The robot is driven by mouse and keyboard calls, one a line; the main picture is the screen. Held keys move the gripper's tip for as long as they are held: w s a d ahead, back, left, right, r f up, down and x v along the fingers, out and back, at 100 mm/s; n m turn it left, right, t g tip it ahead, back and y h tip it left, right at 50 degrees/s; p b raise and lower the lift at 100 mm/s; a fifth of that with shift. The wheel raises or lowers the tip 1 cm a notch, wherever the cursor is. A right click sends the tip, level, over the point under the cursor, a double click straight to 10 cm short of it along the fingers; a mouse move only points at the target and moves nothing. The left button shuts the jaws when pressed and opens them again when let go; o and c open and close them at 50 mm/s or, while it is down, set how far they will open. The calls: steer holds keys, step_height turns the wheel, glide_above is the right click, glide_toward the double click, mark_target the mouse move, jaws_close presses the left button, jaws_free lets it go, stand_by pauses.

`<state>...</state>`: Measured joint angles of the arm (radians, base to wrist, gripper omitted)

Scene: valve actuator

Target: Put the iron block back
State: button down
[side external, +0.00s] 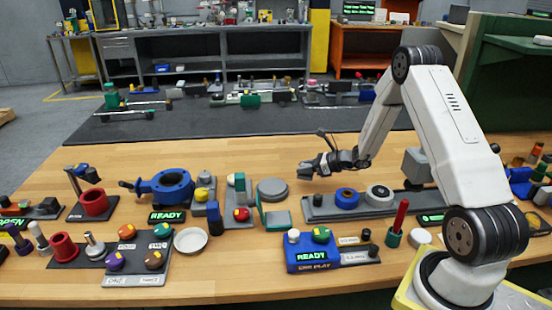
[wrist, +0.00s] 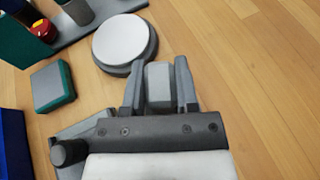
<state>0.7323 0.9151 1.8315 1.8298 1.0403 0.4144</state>
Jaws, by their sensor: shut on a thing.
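My gripper (wrist: 158,72) is shut on a grey block (wrist: 158,88), which sits between its two fingers in the wrist view. In the side view my gripper (side external: 308,170) is above the table, near the left end of a long grey base (side external: 410,202). The block cannot be made out clearly there. A round grey disc (side external: 272,189) lies left of the gripper. In the wrist view this disc (wrist: 120,38) is just beyond the left fingertip. Whether the block touches anything below is hard to tell.
A green-edged grey plate (side external: 277,220) lies in front of the disc. The long base carries a dark knob (side external: 318,199), a blue ring (side external: 347,199) and a grey round part (side external: 379,194). A blue READY box (side external: 312,256) stands in front. Bare wood lies behind the gripper.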

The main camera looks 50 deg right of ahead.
mark_target(303, 176)
steer(key=shift+w+d+f, duration=0.1)
steer(key=shift+w+f, duration=0.15)
steer(key=shift+f, duration=1.55)
steer(key=shift+f, duration=0.1)
steer(key=shift+c, duration=1.8)
jaws_free()
steer(key=shift+s, duration=0.15)
steer(key=shift+v, duration=3.7)
